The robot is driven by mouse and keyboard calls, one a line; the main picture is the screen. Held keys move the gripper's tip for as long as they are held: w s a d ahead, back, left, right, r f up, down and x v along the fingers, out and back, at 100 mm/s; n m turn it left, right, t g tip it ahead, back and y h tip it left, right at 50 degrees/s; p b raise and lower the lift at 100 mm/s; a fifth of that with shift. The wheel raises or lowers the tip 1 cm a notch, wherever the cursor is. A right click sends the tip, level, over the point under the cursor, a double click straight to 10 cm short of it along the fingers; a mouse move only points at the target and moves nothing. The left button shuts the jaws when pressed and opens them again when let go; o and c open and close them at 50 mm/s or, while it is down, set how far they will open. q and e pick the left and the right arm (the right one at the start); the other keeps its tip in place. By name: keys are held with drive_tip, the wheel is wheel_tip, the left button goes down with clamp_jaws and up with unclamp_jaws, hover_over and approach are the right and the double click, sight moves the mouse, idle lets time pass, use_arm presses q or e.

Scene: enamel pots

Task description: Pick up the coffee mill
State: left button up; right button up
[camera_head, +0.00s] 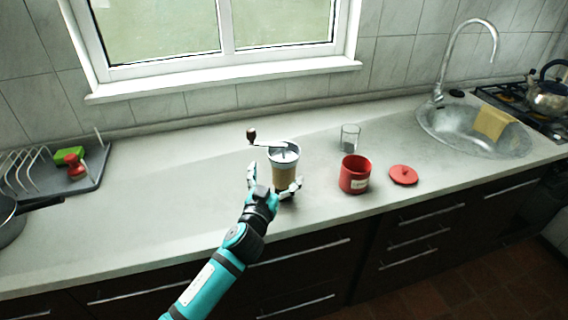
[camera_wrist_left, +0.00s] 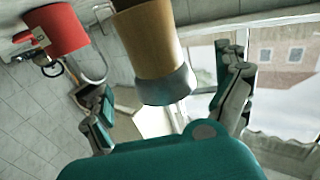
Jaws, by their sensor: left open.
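The coffee mill (camera_head: 285,168) stands upright on the counter, with a wooden lower body, a grey metal top and a crank whose dark knob points left. My left gripper (camera_head: 273,186) is open, with one finger on the mill's left and the other at its front right. In the left wrist view the mill (camera_wrist_left: 155,50) shows between the open fingers of the left gripper (camera_wrist_left: 165,112). I cannot tell whether a finger touches it. My right gripper is not in view.
A red canister (camera_head: 354,175) stands right of the mill, with its red lid (camera_head: 403,175) beside it and a glass (camera_head: 350,138) behind. A sink (camera_head: 470,130) is further right. A dish rack tray (camera_head: 75,172) is at left. The counter between tray and mill is clear.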

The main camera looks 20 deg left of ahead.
use_arm(q)
drive_tip(key=w+p, duration=0.1)
drive_tip(key=w, duration=0.4)
drive_tip(key=shift+w+d, duration=0.15)
drive_tip(key=shift+w, duration=0.15)
drive_tip(key=shift+w+f, duration=0.15)
drive_tip(key=shift+w, duration=0.05)
drive_tip(key=shift+c, duration=0.5)
drive_tip(key=c, duration=1.6)
drive_tip(key=shift+c, duration=0.3)
drive_tip(key=shift+r, duration=0.25)
